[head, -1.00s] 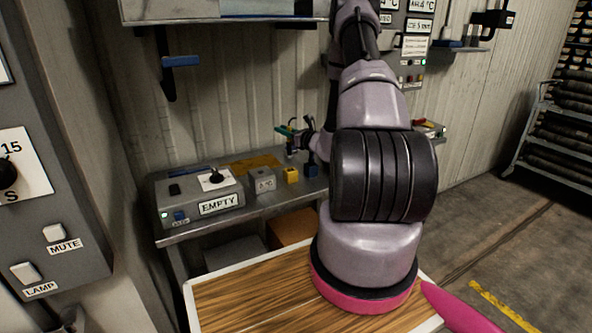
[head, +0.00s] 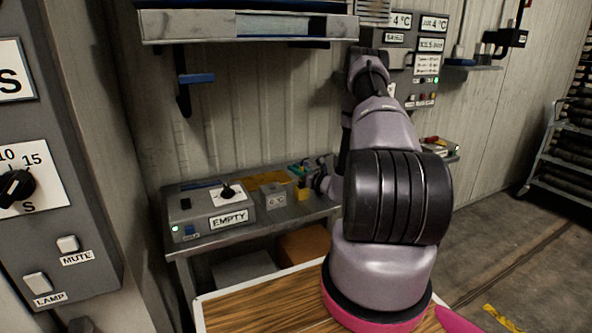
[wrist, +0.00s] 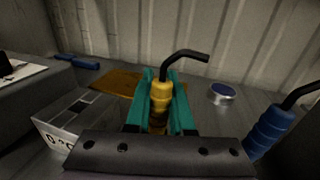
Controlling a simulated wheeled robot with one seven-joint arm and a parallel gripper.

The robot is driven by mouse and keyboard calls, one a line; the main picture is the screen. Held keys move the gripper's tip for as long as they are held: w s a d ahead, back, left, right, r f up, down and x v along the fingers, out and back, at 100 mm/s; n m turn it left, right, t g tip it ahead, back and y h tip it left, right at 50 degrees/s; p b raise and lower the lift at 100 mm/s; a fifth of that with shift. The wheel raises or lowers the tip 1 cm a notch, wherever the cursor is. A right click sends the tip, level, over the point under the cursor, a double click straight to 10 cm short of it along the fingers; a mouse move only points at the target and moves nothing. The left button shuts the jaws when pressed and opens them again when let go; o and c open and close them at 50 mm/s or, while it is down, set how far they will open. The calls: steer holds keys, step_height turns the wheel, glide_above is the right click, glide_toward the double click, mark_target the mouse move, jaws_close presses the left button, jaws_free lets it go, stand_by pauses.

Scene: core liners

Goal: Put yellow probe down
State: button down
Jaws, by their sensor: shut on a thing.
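My gripper (wrist: 161,112), with teal fingers, is shut on the yellow probe (wrist: 160,92). The probe stands upright between the fingers, with a black bent stem rising from its top. Its lower end is hidden behind the gripper's dark front edge. In the head view my gripper (head: 303,170) is low over the bench, right above the yellow block (head: 303,194). I cannot tell whether the probe touches the block or sits in it.
A grey block with a temperature label (head: 272,197) stands to the left, beside the EMPTY-labelled box (head: 212,212). A blue probe (wrist: 268,130) stands close on the right. A blue-topped tin (wrist: 222,92) and an orange-brown mat (wrist: 108,83) lie behind. The corrugated wall is close.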

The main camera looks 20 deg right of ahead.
steer(key=c, duration=0.8)
jaws_free()
steer(key=shift+f, duration=0.1)
